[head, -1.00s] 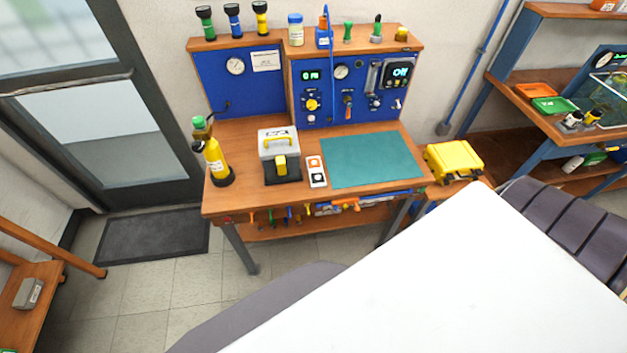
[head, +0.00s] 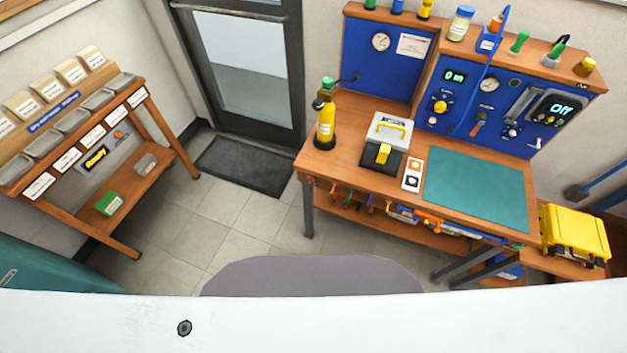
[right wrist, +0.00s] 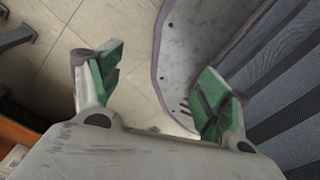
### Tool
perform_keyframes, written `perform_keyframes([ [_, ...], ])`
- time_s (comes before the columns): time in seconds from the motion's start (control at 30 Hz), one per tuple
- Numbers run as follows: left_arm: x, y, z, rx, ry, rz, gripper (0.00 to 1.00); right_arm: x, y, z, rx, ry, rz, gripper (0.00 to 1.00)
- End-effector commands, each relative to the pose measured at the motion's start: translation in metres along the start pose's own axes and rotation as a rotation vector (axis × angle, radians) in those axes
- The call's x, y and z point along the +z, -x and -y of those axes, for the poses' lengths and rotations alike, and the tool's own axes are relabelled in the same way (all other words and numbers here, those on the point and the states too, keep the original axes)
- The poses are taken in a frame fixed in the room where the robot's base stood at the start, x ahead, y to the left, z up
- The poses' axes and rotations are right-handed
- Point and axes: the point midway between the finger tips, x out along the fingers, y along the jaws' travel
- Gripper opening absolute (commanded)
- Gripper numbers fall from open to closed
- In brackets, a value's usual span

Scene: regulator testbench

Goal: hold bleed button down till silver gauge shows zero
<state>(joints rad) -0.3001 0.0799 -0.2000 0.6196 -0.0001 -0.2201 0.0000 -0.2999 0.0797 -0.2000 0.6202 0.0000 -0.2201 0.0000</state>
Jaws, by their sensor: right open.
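The blue test panel (head: 440,96) stands at the back of the wooden bench in the head view. A round, white-faced gauge (head: 380,41) is on its left section and another gauge (head: 488,85) is on its right section. Both are too small to read, and I cannot tell which is the silver one. A yellow knob (head: 440,107) and a red-handled lever (head: 478,124) are below the right gauge. I cannot make out which control is the bleed button. My right gripper (right wrist: 165,65) is open and empty above the floor, away from the bench. My left gripper is in neither view.
A yellow cylinder (head: 325,118), a grey box with a yellow handle (head: 390,132) and a green mat (head: 475,190) are on the bench. A sorting rack (head: 75,130) stands left, a yellow case (head: 573,235) right.

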Motion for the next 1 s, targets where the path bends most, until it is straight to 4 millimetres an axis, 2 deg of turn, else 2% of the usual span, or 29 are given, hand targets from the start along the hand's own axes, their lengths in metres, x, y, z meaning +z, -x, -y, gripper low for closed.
perform_keyframes([
  [0.47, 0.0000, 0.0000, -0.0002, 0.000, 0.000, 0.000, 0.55, -0.0003, 0.0000, 0.0001, 0.000, 0.000, 0.000, 0.77],
  [1.0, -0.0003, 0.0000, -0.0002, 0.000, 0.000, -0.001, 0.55, -0.0002, 0.0000, 0.0000, 0.000, 0.000, 0.000, 0.08],
])
